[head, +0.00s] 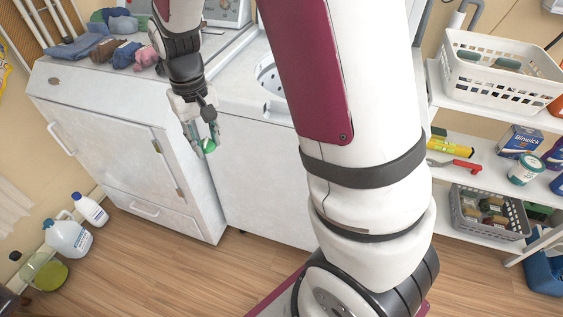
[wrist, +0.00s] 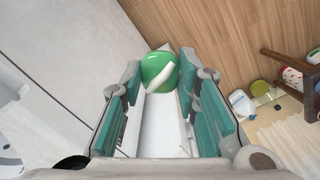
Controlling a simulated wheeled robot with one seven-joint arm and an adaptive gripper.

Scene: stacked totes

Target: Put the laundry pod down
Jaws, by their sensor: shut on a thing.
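The laundry pod (wrist: 157,68) is a rounded green thing with a white swirl, seen between the fingertips in the wrist view. In the head view the green pod (head: 209,146) shows at the tip of my gripper (head: 202,140). My gripper, also in the wrist view (wrist: 158,78), is shut on the pod and points down. It holds the pod in the air in front of the white cabinet and washer fronts, above the floor. The fingers hide part of the pod in the head view.
Folded clothes (head: 122,52) lie on the white cabinet (head: 95,95). A washer with an open round opening (head: 268,76) stands beside it. Bottles (head: 68,238) stand on the wooden floor at left. A shelf at right holds a white basket (head: 497,79) and a grey basket (head: 490,222). The middle floor is clear.

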